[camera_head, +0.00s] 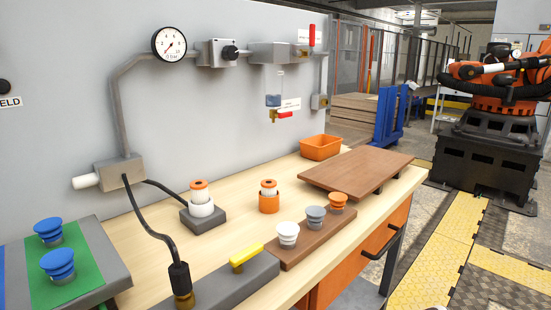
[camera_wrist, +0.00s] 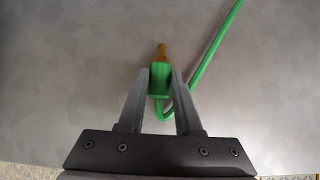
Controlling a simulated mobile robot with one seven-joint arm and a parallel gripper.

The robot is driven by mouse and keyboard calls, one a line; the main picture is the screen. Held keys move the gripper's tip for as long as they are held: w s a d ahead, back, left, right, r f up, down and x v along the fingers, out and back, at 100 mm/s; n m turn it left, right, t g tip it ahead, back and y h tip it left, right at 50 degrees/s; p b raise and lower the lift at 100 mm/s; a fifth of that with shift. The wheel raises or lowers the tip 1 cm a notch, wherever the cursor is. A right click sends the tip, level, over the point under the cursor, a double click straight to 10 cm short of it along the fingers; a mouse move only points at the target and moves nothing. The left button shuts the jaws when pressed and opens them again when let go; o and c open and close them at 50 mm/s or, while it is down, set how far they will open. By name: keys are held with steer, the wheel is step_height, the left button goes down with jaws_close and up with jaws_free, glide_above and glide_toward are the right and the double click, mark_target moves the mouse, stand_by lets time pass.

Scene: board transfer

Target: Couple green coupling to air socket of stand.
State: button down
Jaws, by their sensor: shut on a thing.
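The green coupling (camera_wrist: 159,83) has a brass tip (camera_wrist: 161,52) and a green hose (camera_wrist: 212,52) that loops back and runs off the top of the wrist view. My gripper (camera_wrist: 161,76) is shut on the coupling's body, with the brass tip pointing away past the fingertips. Behind it in the wrist view is only a plain grey mottled surface. My gripper and the green coupling do not show in the head view. I cannot pick out the air socket of the stand for certain in either view.
On the wooden bench (camera_head: 232,229), a black hose coupling (camera_head: 179,276) stands on a grey block (camera_head: 215,288) with a yellow lever (camera_head: 246,256). Wall piping carries a gauge (camera_head: 169,44).

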steer(key=shift+r+p, duration=2.3)
steer(key=shift+r, duration=0.7)
